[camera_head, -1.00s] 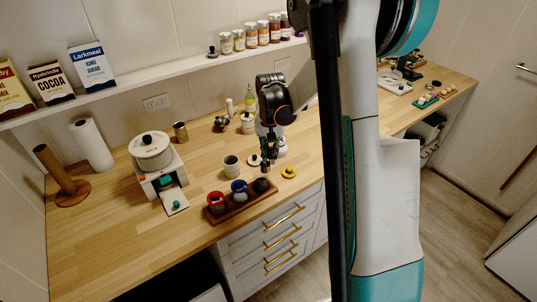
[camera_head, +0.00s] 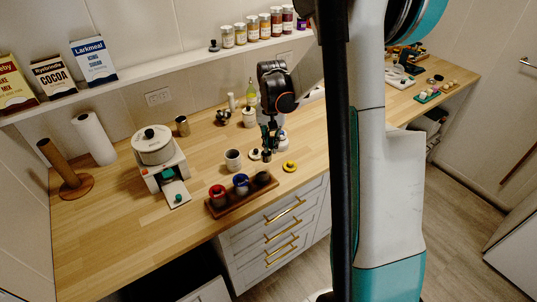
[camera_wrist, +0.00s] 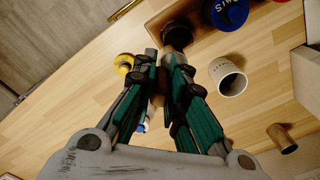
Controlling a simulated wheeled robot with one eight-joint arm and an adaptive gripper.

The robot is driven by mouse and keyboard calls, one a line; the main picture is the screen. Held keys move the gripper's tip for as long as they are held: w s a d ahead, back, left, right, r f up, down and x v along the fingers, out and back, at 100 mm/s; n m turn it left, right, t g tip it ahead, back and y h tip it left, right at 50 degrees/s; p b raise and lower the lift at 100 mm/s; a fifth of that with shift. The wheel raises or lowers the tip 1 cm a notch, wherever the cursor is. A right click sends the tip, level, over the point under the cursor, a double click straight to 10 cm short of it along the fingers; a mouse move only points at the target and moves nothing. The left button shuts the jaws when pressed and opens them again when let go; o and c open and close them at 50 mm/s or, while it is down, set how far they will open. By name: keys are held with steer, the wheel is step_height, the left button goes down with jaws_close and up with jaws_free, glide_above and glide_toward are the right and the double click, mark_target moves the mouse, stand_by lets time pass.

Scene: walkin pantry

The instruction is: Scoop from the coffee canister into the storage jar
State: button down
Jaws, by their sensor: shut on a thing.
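My gripper (camera_head: 268,155) points down over the counter, behind the right end of a wooden tray (camera_head: 224,210). In the wrist view its fingers (camera_wrist: 164,62) are closed on a small brown thing (camera_wrist: 157,96), mostly hidden, perhaps a scoop. The tray holds a red canister (camera_head: 217,195), a blue canister (camera_head: 241,184) and a dark, seemingly open canister (camera_head: 263,178), likely the coffee one. The dark canister also shows just beyond my fingertips in the wrist view (camera_wrist: 178,34). An open white jar (camera_head: 233,160) with dark lettering stands left of my gripper, upright and apart from it.
A yellow lid (camera_head: 290,166) lies right of my gripper; a pale lid with a dark knob (camera_head: 254,154) lies beside the white jar. A white appliance (camera_head: 160,160), brass cylinder (camera_head: 182,125) and paper roll (camera_head: 94,139) stand left.

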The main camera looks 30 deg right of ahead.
mark_target(271, 137)
steer(key=shift+r+p, duration=0.95)
steer(key=shift+r, duration=0.95)
